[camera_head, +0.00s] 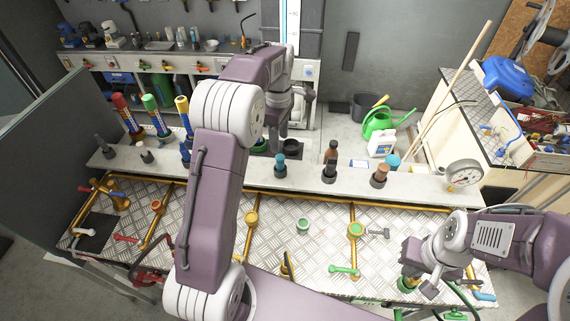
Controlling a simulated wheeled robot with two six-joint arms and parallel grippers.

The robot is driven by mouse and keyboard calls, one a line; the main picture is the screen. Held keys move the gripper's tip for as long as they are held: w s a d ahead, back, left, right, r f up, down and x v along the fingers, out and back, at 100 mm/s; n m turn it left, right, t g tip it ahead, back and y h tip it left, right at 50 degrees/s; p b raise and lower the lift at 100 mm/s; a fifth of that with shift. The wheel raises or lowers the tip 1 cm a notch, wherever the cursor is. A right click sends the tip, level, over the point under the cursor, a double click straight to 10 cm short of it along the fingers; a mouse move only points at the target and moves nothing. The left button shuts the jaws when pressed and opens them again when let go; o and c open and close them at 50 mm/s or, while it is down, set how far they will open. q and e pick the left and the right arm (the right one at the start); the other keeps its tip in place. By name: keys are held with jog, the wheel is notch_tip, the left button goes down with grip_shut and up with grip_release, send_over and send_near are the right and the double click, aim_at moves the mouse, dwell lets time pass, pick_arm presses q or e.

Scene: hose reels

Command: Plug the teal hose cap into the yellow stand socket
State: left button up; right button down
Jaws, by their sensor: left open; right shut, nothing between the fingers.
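A small teal-blue cap (280,161) tops a dark upright piece on the raised grey ledge, and a second, lighter blue one (393,162) stands further right. I cannot tell which is the hose cap. My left gripper (283,140) is open at the ledge, just behind the first cap in the picture; its fingers are partly hidden by my arm. A yellow pipe fitting with a green ring (356,230) stands on the metal plate; I cannot tell whether it is the yellow stand socket. My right gripper (418,283) is shut and empty at the plate's front right, beside a green-rimmed fitting (406,285).
Brown-topped pieces (379,175) and a gauge (464,174) stand at right. My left arm hides the bench's middle.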

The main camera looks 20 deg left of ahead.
aim_at(280, 158)
pick_arm(q)
jog(key=shift+w+f, duration=0.1)
jog(key=shift+f, duration=0.15)
notch_tip(280, 158, down, 4)
jog(key=shift+r+p, duration=0.15)
jog(key=shift+p, duration=0.2)
jog(key=f, duration=0.1)
jog(key=f+p, duration=0.1)
jog(key=f, duration=0.3)
jog(key=shift+s+d+p, duration=0.15)
jog(key=shift+s+p, duration=0.15)
jog(key=shift+s, duration=0.1)
jog(key=shift+f, duration=0.15)
grip_shut()
